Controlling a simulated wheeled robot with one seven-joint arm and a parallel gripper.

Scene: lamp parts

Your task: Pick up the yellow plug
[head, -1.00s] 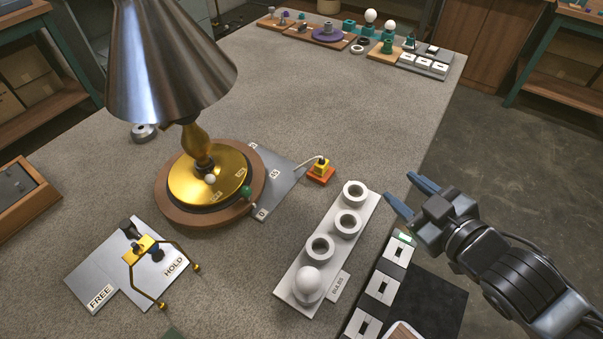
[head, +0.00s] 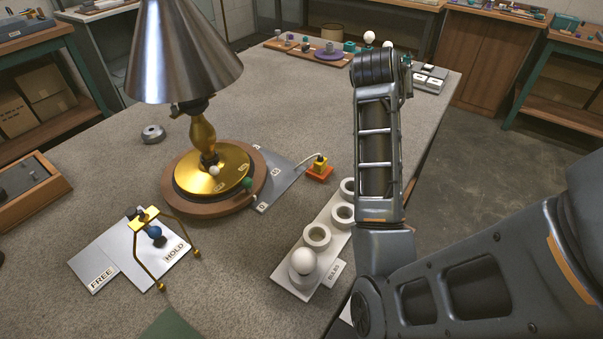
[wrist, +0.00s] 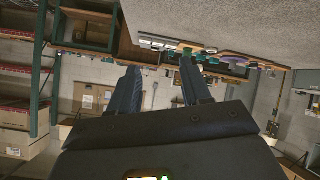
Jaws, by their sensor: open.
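The yellow plug (head: 319,161) stands on a small orange-red base (head: 319,173) on the table, just right of the lamp. A pale cord runs from it toward the grey plate by the lamp's base. My gripper (wrist: 160,88) shows in the wrist view with its two dark fingers apart and nothing between them. It faces away across the room, and the picture is upside down. In the head view my arm stands up at the right of the plug, and my fingers cannot be made out there. The plug is not seen in the wrist view.
The lamp (head: 204,145), with its wide metal shade, stands left of the plug. A white bulb tray (head: 290,278) lies in front, partly behind my arm. A FREE/HOLD plate (head: 120,262) with a brass frame is at front left. Small parts line the table's far edge.

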